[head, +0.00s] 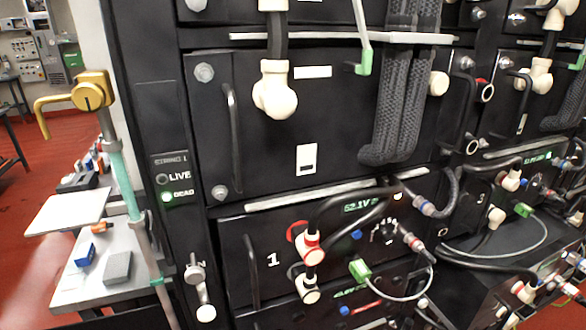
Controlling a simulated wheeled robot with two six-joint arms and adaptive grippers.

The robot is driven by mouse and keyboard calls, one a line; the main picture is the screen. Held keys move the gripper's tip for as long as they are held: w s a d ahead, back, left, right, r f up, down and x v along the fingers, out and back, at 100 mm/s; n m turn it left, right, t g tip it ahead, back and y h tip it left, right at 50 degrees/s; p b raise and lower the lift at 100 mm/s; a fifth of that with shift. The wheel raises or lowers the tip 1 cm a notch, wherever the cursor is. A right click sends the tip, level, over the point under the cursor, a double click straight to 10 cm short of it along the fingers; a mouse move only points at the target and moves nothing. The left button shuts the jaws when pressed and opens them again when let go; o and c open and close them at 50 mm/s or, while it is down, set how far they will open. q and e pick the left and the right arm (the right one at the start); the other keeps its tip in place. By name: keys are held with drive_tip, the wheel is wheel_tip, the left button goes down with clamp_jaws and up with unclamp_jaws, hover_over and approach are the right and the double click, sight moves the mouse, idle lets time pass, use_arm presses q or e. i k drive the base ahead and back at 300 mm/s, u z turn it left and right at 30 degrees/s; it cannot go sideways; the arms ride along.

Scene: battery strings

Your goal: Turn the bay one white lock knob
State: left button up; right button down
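Bay one is the black module marked with a white "1" (273,260), low in the middle of the head view. On its front are a white fitting with a red ring (310,246) and, below it, a plain white fitting (309,288). Black cables run from both. A black dial (384,232) with white marks sits to the right. I cannot tell which white part is the lock knob. Neither gripper is in view.
The "DEAD" lamp (167,197) is lit green. A white-knobbed lever (205,313) is at lower left. A stand with a yellow head (90,92) and a grey side table (105,262) are left of the rack. Cables hang across the right modules.

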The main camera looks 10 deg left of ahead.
sight(206, 313)
drive_tip(key=u, duration=1.75)
drive_tip(key=k, duration=1.3)
drive_tip(key=z, duration=1.45)
drive_tip(key=i, duration=0.5)
drive_tip(key=z, duration=0.05)
